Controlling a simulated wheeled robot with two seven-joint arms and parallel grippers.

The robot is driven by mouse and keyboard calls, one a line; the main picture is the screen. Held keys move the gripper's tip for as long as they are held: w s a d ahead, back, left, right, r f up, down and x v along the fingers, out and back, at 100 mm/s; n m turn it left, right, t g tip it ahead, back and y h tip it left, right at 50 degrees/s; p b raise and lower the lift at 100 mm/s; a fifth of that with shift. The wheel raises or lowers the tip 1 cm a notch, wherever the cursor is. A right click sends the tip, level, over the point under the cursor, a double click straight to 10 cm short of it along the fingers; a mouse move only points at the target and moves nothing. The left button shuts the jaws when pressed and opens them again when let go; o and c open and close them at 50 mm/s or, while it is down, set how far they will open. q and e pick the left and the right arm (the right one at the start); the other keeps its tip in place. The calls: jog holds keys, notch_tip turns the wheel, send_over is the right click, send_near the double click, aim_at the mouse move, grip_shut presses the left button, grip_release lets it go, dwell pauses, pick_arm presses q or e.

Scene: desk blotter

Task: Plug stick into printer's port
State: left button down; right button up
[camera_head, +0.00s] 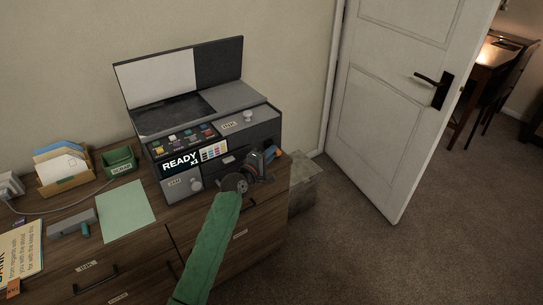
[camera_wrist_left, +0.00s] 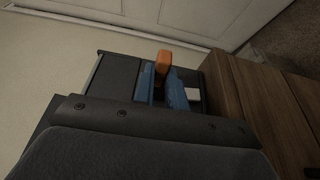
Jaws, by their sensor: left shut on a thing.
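The printer (camera_head: 215,125) is dark grey, stands on the wooden cabinet with its lid raised, and shows "READY" on its front panel. My left gripper (camera_head: 266,157) is at the printer's front right side. In the left wrist view its blue fingers (camera_wrist_left: 163,88) are shut on an orange stick (camera_wrist_left: 163,62). The stick's orange end also shows in the head view (camera_head: 278,153), at the right of the fingers. The printer's dark body (camera_wrist_left: 115,72) lies behind the fingers in the wrist view. The port is not clearly visible, and I cannot tell whether the stick touches it. My right gripper is out of view.
A green box (camera_head: 119,162), a paper tray (camera_head: 64,172) and a pale green sheet (camera_head: 126,211) are left of the printer on the cabinet top (camera_head: 158,190). A grey tool-like item (camera_head: 70,224) lies farther left. A white door (camera_head: 400,95) stands open at right.

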pick_arm(q)
jog(key=shift+w+a, duration=0.3)
jog(key=shift+w, duration=0.05)
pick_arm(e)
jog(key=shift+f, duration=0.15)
pick_arm(q)
jog(key=c, duration=1.3)
grip_release()
jog(key=shift+c, duration=0.2)
